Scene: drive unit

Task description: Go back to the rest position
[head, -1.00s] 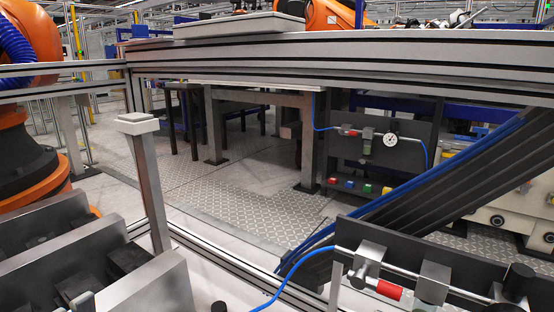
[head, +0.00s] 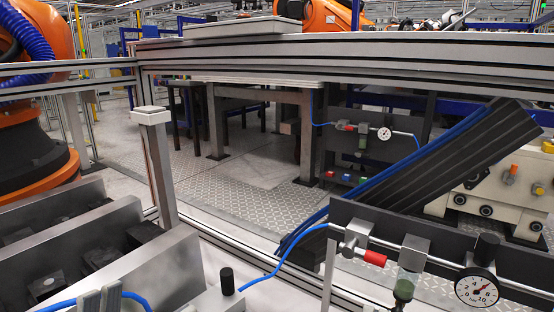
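Neither of my grippers shows in the head view. No part that I can surely call my arms is in view, so whether they hold anything is hidden. A pneumatic assembly is at the bottom right, with a dark mounting bar (head: 450,268), a red fitting (head: 374,258) and a round pressure gauge (head: 476,287). A blue hose (head: 284,268) runs left from it. At the bottom left are metal fixture blocks (head: 115,268). Two upright grey pieces at the bottom edge (head: 100,301) are cut off, and I cannot tell what they belong to.
A metal frame rail (head: 350,53) crosses the view, with a capped post (head: 160,165) at left. An orange robot (head: 35,175) stands far left. A dark slanted ribbed panel (head: 440,160) is at right. Patterned floor (head: 240,190) lies open beyond the frame.

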